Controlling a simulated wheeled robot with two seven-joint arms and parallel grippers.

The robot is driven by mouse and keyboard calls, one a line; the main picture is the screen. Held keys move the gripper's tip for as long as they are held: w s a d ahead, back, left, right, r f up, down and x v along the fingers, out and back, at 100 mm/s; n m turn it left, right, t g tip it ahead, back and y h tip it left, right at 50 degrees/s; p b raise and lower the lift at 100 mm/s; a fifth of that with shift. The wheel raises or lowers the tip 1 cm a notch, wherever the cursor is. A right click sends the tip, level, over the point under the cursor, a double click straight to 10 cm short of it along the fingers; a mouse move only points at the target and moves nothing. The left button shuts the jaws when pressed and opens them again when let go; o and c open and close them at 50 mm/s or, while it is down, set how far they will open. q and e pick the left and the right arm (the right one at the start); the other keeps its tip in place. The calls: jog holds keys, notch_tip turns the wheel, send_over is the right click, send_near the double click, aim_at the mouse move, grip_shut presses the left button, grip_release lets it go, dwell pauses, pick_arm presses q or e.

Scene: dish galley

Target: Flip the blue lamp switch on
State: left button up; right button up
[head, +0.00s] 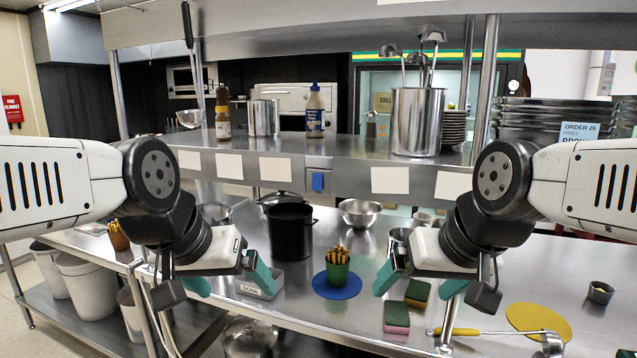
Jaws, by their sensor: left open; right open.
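The blue switch (318,182) sits on a small grey plate on the front edge of the raised steel shelf, near the picture's middle. Whether it is on or off cannot be told. My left gripper (229,281) is open, its teal fingers apart, below and left of the switch. My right gripper (420,284) is open, below and right of the switch, over the counter by the sponges. Neither gripper touches the switch.
A black pot (291,232), a green cup of fries (337,271) on a blue mat (337,288), and a grey box marked DONE (252,289) stand below the switch. Sponges (397,316) and a ladle (500,332) lie right. Blank cards (390,180) flank the switch.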

pick_arm(q)
jog(key=shift+w+r, duration=0.1)
jog(key=shift+r, duration=0.05)
jog(key=c, duration=0.4)
jog(key=w+d+r+n, duration=0.1)
jog(key=w+r+n, duration=0.1)
jog(key=r, duration=0.1)
jog(key=w+r+n, duration=0.2)
jog(key=w+r, duration=0.1)
jog(key=w+d+r+n+g, duration=0.1)
jog(key=w+r, duration=0.2)
jog(key=r, duration=0.1)
jog(key=shift+d+n, duration=0.3)
jog(key=shift+n, duration=0.1)
grip_shut()
jog(key=w+d+r+n+g+y, duration=0.1)
jog(key=w+d+r+n, duration=0.5)
jog(key=w+r+n, duration=0.2)
jog(key=shift+w+d+r+n+g, duration=0.3)
jog(key=shift+r+n, duration=0.2)
jog(key=shift+r, duration=0.35)
